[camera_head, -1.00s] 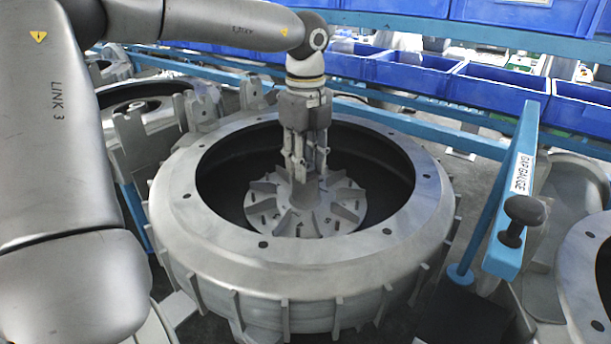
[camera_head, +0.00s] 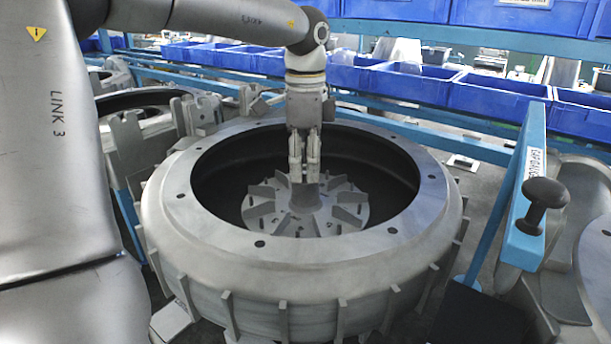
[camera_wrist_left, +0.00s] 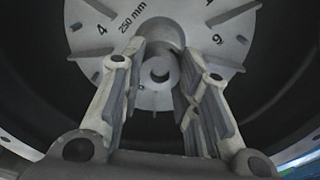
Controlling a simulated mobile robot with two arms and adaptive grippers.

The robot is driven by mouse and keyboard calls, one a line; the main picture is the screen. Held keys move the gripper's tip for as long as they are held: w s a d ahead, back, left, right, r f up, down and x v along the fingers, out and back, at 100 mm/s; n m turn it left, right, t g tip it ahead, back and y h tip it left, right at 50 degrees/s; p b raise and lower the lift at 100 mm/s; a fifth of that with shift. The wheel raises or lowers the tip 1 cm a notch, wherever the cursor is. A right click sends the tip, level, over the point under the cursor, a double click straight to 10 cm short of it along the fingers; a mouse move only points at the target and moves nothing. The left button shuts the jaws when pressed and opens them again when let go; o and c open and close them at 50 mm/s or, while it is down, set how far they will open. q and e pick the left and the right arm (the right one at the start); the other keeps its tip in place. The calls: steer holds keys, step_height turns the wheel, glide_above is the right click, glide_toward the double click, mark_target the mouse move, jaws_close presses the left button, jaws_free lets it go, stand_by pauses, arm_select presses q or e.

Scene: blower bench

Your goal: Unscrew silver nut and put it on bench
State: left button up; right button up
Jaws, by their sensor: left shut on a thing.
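My left gripper (camera_head: 304,172) points straight down over the hub (camera_head: 305,197) of the finned impeller (camera_head: 262,211), inside the round grey blower housing (camera_head: 300,262). In the left wrist view the fingers (camera_wrist_left: 160,70) stand on either side of a small round grey piece (camera_wrist_left: 160,69), apparently the silver nut, and are shut on it. The fingers hide most of the nut in the head view. I cannot tell whether the nut is clear of the hub. Numbers and "250 mm" show on the impeller face in the wrist view. My right gripper is not in view.
A blue gauge bar (camera_head: 525,190) with a black knob (camera_head: 546,194) stands right of the housing. Blue bins (camera_head: 500,96) line the back behind blue rails. Other housings stand at the left and right. A dark flat patch (camera_head: 478,318) lies at the lower right.

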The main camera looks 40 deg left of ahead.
arm_select(q)
steer(key=n, duration=0.6)
steer(key=shift+n, duration=0.4)
steer(key=o, duration=0.7)
